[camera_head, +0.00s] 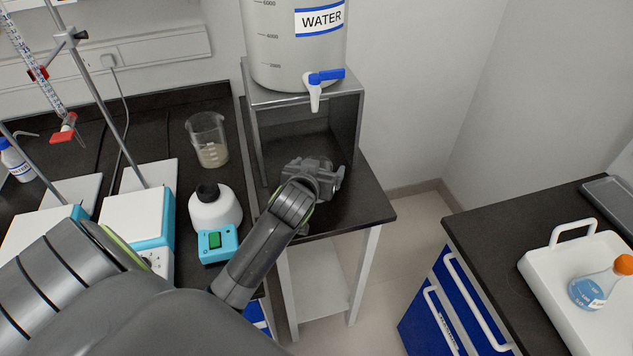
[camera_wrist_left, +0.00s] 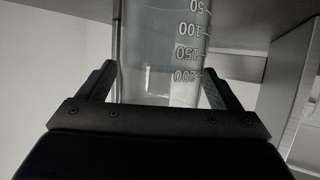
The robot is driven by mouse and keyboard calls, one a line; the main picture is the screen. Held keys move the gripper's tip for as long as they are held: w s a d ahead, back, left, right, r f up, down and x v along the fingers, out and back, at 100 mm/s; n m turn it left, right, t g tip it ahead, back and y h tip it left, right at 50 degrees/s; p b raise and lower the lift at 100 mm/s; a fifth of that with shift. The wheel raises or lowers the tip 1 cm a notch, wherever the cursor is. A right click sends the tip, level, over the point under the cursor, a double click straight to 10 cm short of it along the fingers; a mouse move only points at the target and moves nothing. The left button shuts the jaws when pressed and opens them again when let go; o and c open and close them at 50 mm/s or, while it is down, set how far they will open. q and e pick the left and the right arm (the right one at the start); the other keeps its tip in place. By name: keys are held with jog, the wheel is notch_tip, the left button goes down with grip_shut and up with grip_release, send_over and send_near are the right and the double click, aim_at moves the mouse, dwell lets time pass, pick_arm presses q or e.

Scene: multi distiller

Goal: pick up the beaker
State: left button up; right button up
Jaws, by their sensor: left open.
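A clear graduated beaker (camera_wrist_left: 160,50) fills the middle of the left wrist view, with marks from 50 to 200. It stands between the two fingers of my left gripper (camera_head: 322,172), which are apart on either side of it. In the head view this gripper is at the front opening of the metal stand under the water tank, and I cannot make out the beaker behind it. Another beaker (camera_head: 208,142) with pale contents stands on the dark bench at the left. My right gripper is not in view.
The water tank (camera_head: 295,45) with a blue-handled tap (camera_head: 318,88) sits on the metal stand (camera_head: 258,125). A white flask (camera_head: 214,212) and a teal device (camera_head: 217,244) are left of my forearm. A white tray (camera_head: 545,268) holds a flask of blue liquid (camera_head: 592,290) at the right.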

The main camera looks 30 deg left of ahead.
pick_arm(q)
jog(key=c, duration=1.4)
jog(key=shift+r+p, duration=0.3)
